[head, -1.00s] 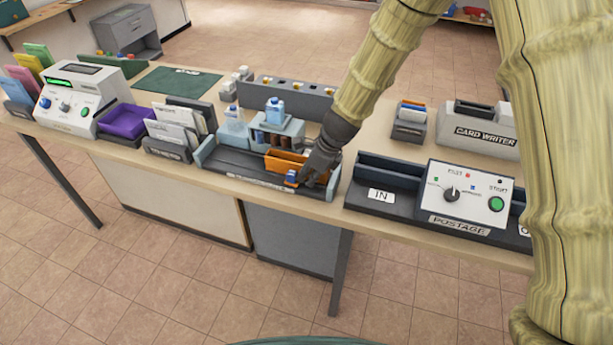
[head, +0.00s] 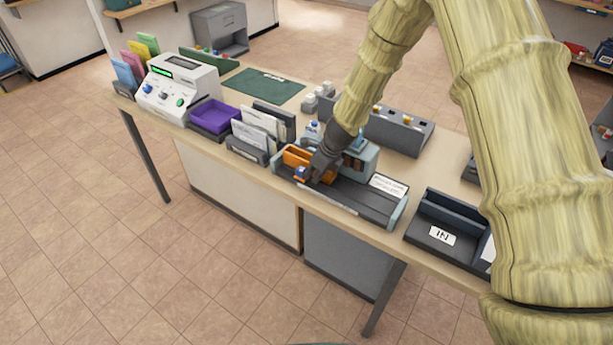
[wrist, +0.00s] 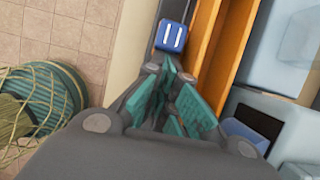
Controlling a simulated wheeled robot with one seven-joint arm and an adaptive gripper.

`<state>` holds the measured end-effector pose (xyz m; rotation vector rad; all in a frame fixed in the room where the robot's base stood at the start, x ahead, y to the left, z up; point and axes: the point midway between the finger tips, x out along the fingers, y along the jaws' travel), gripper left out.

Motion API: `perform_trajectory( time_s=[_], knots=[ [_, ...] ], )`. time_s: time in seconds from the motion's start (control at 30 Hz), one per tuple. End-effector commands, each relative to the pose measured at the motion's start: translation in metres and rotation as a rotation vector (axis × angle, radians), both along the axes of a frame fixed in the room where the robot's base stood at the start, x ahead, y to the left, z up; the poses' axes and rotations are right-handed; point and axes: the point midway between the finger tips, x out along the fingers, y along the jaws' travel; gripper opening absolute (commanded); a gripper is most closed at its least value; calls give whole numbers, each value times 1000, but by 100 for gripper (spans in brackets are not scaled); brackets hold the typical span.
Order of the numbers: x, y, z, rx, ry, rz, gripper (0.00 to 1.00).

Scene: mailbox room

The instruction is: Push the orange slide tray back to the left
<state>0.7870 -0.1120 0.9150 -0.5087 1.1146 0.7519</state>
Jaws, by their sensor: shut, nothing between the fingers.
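The orange slide tray (head: 312,160) sits at the left end of its dark grey track (head: 350,194), which has pale blue-grey end walls. A blue block-like handle with white marks (wrist: 171,36) is at the tray's front; it is small in the head view (head: 301,173). My gripper (head: 316,175) is shut and empty, low over the track and close by the tray's right side. In the wrist view my teal-padded fingers (wrist: 178,90) are close to the blue handle and the orange tray wall (wrist: 208,40). I cannot tell whether they touch.
A card holder with envelopes (head: 258,135) and a purple tray (head: 212,116) stand left of the track. A blue-grey stand (head: 362,160) is behind it. The IN tray (head: 440,236) is to the right. The right part of the track is clear.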

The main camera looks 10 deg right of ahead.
Motion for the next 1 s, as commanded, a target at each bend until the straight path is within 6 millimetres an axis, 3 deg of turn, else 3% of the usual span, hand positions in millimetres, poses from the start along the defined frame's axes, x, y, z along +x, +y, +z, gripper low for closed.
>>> perform_trajectory(
  time_s=[0.57, 1.0],
  knots=[
    [3, 2, 5, 2, -5, -1, 0],
    [-4, -12, 43, 1, -3, -4, 0]
  ],
)
